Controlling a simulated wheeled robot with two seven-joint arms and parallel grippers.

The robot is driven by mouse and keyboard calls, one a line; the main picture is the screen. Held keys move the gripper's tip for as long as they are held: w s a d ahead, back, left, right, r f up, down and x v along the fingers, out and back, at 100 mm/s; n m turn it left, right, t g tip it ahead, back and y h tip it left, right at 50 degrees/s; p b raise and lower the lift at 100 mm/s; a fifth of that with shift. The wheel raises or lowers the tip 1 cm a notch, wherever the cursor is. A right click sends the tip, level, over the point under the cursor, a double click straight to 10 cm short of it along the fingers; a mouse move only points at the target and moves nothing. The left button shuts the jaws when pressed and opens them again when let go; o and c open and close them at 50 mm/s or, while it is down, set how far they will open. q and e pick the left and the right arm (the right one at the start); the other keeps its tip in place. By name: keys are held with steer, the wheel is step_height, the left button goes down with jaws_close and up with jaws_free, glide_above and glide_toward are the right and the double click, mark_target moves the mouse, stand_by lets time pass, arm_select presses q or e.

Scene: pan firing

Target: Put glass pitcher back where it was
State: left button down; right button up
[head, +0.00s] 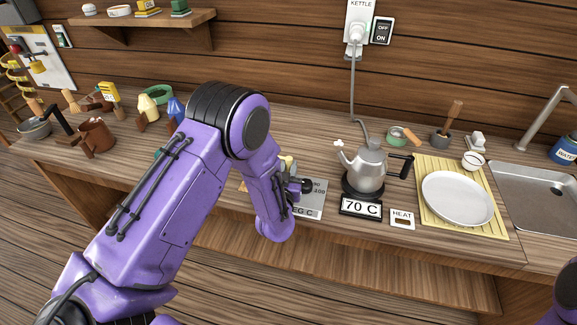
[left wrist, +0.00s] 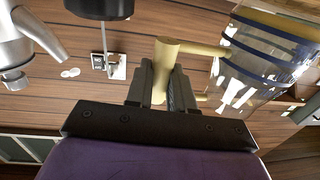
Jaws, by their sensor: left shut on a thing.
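In the left wrist view the glass pitcher (left wrist: 258,62) is at the upper right, clear with dark blue bands and a brass-coloured handle (left wrist: 178,50). My left gripper (left wrist: 167,88) is shut on the handle, one dark finger on each side. The pitcher looks tilted in this rolled view. In the head view my left arm hides most of the gripper and the pitcher, so I cannot tell whether the pitcher touches the counter. My right gripper is out of view.
Right of my left arm stand a steel kettle (head: 367,168), a "70 C" sign (head: 360,207) and a "HEAT" sign (head: 402,219). A white plate (head: 457,198) lies on a yellow mat (head: 429,170) near the sink (head: 538,200).

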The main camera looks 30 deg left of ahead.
arm_select(q)
steer(key=shift+f, duration=0.25)
steer(key=c, duration=0.9)
jaws_free()
steer(key=shift+s+d+r, duration=0.1)
steer(key=shift+s+r, duration=0.05)
steer(key=b+v, duration=0.4)
steer(key=v, duration=0.7)
steer(key=s+a+f+n+g+h, duration=0.15)
steer(key=s+f+g, duration=0.25)
steer(key=s+f, duration=0.4)
steer(key=s+a+f+g, duration=0.2)
steer(key=s+f+g, duration=0.25)
steer(key=f, duration=0.55)
steer(key=s+f+g, duration=0.1)
steer(key=s+f, duration=0.1)
steer(key=s, duration=0.2)
steer(key=s+a+f+n+g, duration=0.1)
steer(key=s+f+g, duration=0.1)
steer(key=s, duration=0.3)
steer(key=s+f+g+h, duration=0.1)
steer(key=s+f+g, duration=0.1)
steer(key=s, duration=0.3)
steer(key=shift+a+f+n, duration=0.15)
steer(key=shift+f+n, duration=0.1)
steer(key=shift+f, duration=0.3)
